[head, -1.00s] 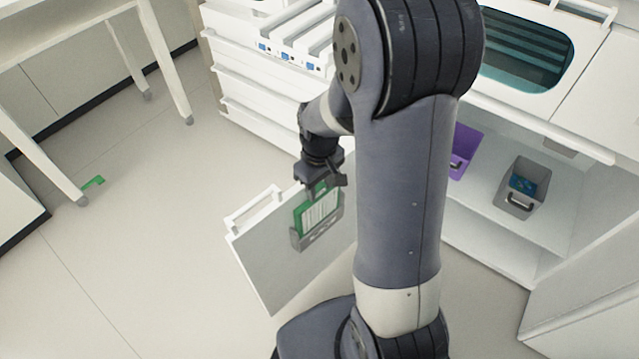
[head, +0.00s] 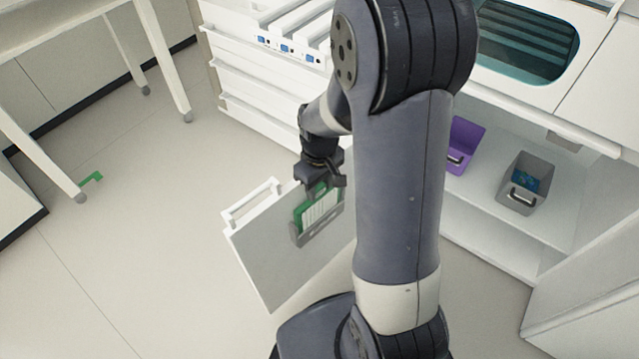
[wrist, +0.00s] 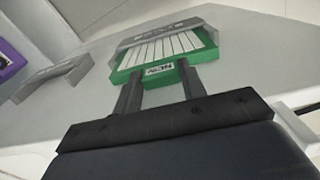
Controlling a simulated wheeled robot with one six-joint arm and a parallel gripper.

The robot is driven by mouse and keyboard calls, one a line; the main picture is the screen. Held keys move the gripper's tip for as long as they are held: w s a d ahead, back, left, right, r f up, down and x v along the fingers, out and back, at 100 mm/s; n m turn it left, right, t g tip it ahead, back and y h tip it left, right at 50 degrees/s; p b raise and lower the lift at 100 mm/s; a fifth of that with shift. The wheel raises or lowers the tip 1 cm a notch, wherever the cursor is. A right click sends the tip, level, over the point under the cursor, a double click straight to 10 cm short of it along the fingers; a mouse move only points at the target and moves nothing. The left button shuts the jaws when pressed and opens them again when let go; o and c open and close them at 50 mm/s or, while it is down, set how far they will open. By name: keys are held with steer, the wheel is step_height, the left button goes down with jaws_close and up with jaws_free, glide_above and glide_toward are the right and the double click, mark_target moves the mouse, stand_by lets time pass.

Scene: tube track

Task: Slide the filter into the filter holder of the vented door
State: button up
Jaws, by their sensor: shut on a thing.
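The filter (head: 318,212) is a green frame with white pleats. It sits upright in the grey filter holder (head: 318,234) on the face of the white and grey vented door (head: 270,252). My gripper (head: 320,187) is above the holder and shut on the filter's top edge. In the wrist view the two fingers meet the green frame of the filter (wrist: 165,62) beside its label, and the far end of the filter is inside the grey holder (wrist: 165,32). The holder's wall hides the filter's lower part, so its exact depth cannot be told.
A white drawer unit (head: 255,90) stands behind the door. A purple bin (head: 463,145) and a grey bin (head: 522,183) are on the low shelf (head: 475,222) at right. A green piece (head: 91,181) lies on the open floor at left.

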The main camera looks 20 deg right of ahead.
steer(key=shift+f, duration=0.3)
steer(key=o, duration=1.1)
steer(key=shift+r, duration=0.15)
step_height(320, 180, up, 11)
steer(key=shift+f+p, duration=0.2)
steer(key=shift+p, duration=0.95)
steer(key=shift+f, duration=0.1)
